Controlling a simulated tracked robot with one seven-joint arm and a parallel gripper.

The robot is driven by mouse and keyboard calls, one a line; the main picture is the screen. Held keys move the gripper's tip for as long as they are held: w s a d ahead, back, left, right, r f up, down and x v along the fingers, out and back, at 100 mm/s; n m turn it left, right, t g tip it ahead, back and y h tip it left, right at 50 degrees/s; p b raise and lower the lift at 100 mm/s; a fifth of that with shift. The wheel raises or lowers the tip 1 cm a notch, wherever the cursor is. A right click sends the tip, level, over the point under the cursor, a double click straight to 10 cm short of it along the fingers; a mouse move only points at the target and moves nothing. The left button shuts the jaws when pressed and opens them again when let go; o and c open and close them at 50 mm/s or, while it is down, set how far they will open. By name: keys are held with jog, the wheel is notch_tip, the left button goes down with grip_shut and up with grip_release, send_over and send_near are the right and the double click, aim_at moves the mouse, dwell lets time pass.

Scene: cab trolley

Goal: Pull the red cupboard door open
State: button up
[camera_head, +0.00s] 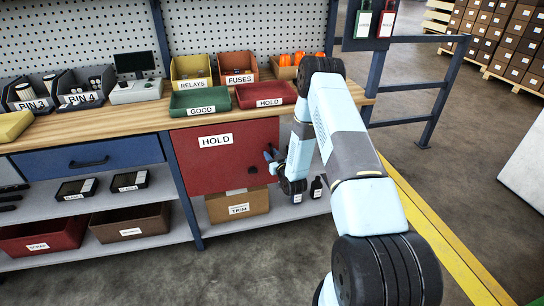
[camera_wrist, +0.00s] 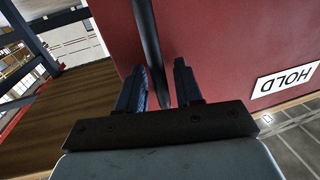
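The red cupboard door (camera_head: 225,150) with a white HOLD label is under the wooden worktop in the head view and appears shut. It fills much of the wrist view (camera_wrist: 225,40), where its label is upside down. My gripper (camera_head: 270,155) is at the right part of the door. In the wrist view, my gripper (camera_wrist: 161,70) is open, with a finger on each side of a dark bar handle (camera_wrist: 148,35). A gap shows beside the bar, and I cannot tell whether either finger touches it. My wrist hides part of the door's right edge in the head view.
The worktop (camera_head: 140,122) carries a green GOOD tray (camera_head: 199,102) and a red HOLD tray (camera_head: 265,95). A cardboard box (camera_head: 238,205) and dark bottles (camera_head: 316,188) stand on the shelf below. A blue railing (camera_head: 410,88) is at right; floor (camera_head: 275,265) in front is clear.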

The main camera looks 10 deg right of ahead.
jog(key=shift+c, duration=0.2)
grip_shut()
jog(key=shift+s, duration=0.15)
dwell(0.3)
